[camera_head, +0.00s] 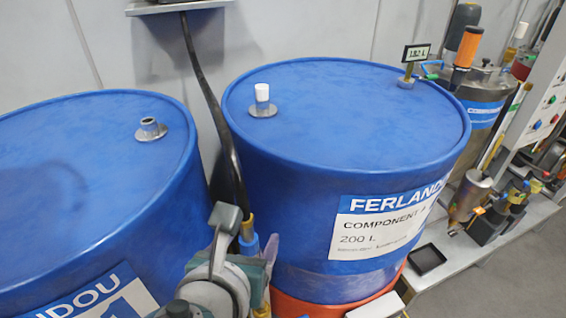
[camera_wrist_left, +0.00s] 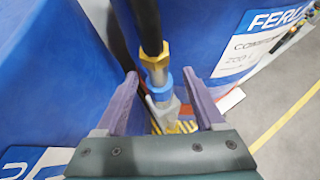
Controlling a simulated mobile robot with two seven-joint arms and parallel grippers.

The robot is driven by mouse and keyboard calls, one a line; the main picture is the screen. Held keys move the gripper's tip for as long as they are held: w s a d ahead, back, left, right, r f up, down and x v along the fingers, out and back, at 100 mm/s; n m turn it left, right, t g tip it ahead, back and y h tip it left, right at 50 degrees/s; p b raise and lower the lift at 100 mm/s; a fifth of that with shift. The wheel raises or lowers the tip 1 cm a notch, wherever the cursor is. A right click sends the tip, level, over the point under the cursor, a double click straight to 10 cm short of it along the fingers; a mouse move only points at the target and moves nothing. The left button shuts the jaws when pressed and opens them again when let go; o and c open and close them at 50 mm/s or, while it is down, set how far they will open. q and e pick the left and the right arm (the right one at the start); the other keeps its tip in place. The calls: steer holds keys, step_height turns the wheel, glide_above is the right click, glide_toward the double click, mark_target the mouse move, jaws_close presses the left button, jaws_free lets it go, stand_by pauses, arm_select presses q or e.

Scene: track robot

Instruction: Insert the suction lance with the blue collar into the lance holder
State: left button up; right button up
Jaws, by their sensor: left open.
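The suction lance shows its blue collar (camera_head: 249,245) between the two drums, with a brass fitting and black hose above it. In the left wrist view the blue collar (camera_wrist_left: 162,92) lies between the open fingers of my left gripper (camera_wrist_left: 161,77), with a gap on each side. In the head view my left gripper (camera_head: 248,233) is around the lance near the collar. A grey part (camera_wrist_left: 166,112) with yellow pieces shows below the collar; I cannot tell if it is the lance holder. The lance's lower end is hidden. My right gripper is out of view.
A blue drum (camera_head: 70,150) with an open bung stands left, close to my arm. A labelled blue drum (camera_head: 340,110) with a white-capped bung stands right. A black hose (camera_head: 205,85) hangs between them. A bench with equipment (camera_head: 480,195) is at the far right.

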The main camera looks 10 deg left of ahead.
arm_select(q)
steer(key=shift+s+r, duration=0.2)
steer(key=shift+s, duration=0.1)
steer(key=p+v, duration=0.3)
steer(key=v, duration=0.6)
steer(key=shift+s, duration=0.1)
